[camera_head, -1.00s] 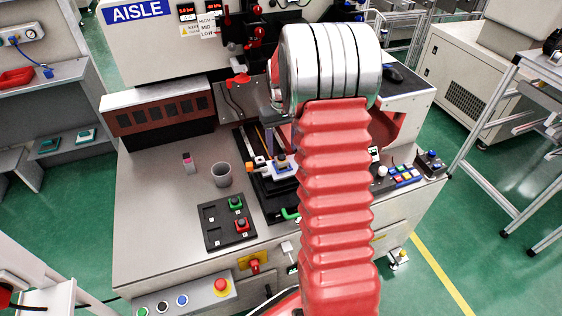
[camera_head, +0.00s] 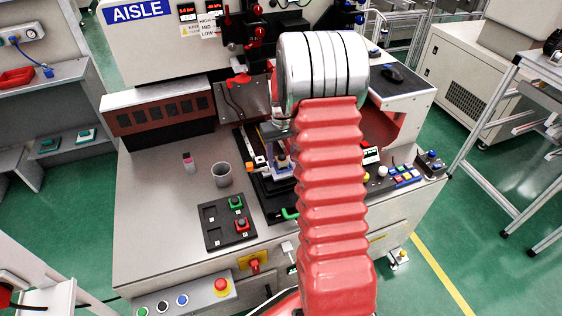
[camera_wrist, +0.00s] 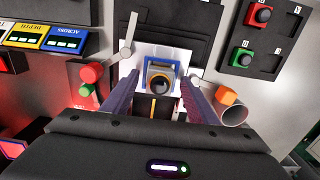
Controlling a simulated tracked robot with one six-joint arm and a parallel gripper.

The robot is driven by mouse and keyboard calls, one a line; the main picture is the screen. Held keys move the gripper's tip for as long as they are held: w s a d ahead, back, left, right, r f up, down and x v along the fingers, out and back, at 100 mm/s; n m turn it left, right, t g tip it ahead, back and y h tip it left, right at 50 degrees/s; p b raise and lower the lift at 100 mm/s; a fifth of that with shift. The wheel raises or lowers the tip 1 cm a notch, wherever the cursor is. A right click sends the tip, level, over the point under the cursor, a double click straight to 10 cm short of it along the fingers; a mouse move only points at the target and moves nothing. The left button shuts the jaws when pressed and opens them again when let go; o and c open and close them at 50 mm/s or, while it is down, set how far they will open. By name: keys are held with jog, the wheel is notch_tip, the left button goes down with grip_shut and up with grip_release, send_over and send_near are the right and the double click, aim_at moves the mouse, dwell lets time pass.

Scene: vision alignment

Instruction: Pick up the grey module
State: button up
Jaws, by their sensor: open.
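My gripper (camera_wrist: 159,77) is open in the wrist view, with one finger on each side of the module. A gap shows on both sides, and I cannot tell how far the fingertips are above the plate. In the head view the module's spot (camera_head: 282,161) is partly covered by my gripper, and my red arm hides the area to its right.
A black tray (camera_head: 216,239) holds a green module (camera_head: 235,202) and a red module (camera_head: 242,224). A grey cup (camera_head: 222,174) and a small pink-topped bottle (camera_head: 188,162) stand to the left. In the wrist view, a red knob (camera_wrist: 91,71) and an orange block (camera_wrist: 227,96) flank the fingers.

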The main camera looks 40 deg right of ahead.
jog(key=shift+c, duration=0.3)
jog(key=c, duration=1.1)
